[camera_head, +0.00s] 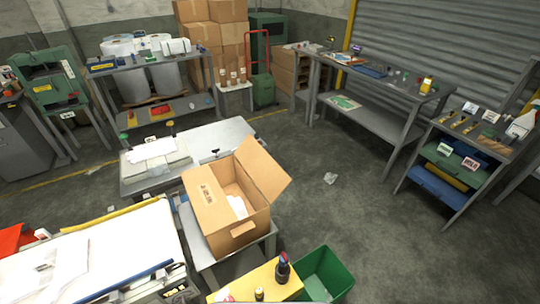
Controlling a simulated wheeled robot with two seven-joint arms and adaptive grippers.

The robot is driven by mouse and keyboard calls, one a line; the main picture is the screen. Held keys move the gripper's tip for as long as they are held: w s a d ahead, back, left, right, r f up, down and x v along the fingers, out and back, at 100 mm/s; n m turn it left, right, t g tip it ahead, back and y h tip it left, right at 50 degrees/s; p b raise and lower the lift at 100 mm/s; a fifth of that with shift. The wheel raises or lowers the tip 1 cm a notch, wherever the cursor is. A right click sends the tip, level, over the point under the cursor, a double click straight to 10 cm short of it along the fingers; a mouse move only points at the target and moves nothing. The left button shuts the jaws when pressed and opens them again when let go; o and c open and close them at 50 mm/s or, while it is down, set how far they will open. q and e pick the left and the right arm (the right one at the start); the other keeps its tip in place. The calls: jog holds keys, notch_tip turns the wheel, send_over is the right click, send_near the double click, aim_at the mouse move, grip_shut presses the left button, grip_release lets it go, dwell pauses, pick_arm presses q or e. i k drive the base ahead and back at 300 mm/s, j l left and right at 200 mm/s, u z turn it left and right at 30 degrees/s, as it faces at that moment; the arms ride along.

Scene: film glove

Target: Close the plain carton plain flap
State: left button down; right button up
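An open brown cardboard carton (222,243) stands on a small grey table near the middle of the view. A plain flap (264,168) on its right side stands up and leans outward to the right. A flap or panel with a small printed mark (205,196) is on its left side. White material (238,206) shows inside, and the near wall has a hand-hole. Neither of my grippers is in view.
A grey table (240,127) with white sheets stands behind the carton. A green bin (325,273) and a yellow box top (232,287) with a dark bottle-like item are in front. A white work surface (110,255) is at left. Open floor (350,215) lies right.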

aim_at(269, 177)
jog(key=l+u, duration=0.4)
jog(key=k+l+u, duration=0.1)
jog(key=u, duration=0.3)
jog(key=k+l+u, duration=0.1)
jog(key=l+u, duration=0.3)
jog(key=k+l+u, duration=0.15)
jog(key=u, duration=0.25)
